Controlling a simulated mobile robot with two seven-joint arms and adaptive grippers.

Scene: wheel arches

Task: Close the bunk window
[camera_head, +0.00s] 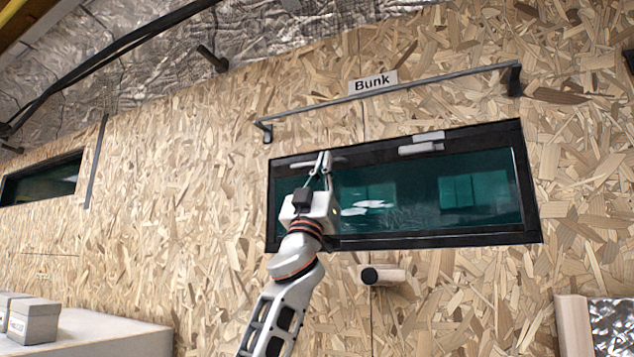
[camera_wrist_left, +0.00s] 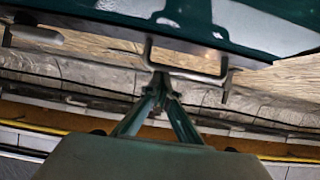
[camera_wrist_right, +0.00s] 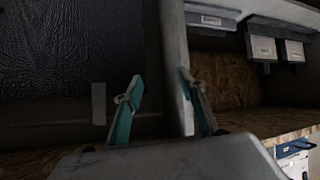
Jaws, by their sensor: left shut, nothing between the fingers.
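The bunk window (camera_head: 430,225) is a wide teal pane in a black frame on the chipboard wall, under a "Bunk" label (camera_head: 373,82). Grey handles sit along its top edge, one on the right (camera_head: 421,148) and one on the left (camera_head: 300,163). From the head view I cannot tell how far the window stands open. My left gripper (camera_head: 322,160) is shut and empty in front of the window's upper left part. In the left wrist view its fingertips (camera_wrist_left: 160,80) are close to a bent metal handle (camera_wrist_left: 188,74); contact is unclear. My right gripper (camera_wrist_right: 160,82) is open and empty, away from the window.
A grey rail (camera_head: 390,90) runs above the window. A round black-ended knob on a wooden block (camera_head: 382,275) sits below it. A second window (camera_head: 42,180) is far left. A counter with boxes (camera_head: 35,318) stands lower left. The right wrist view shows shelves with labelled bins (camera_wrist_right: 263,47).

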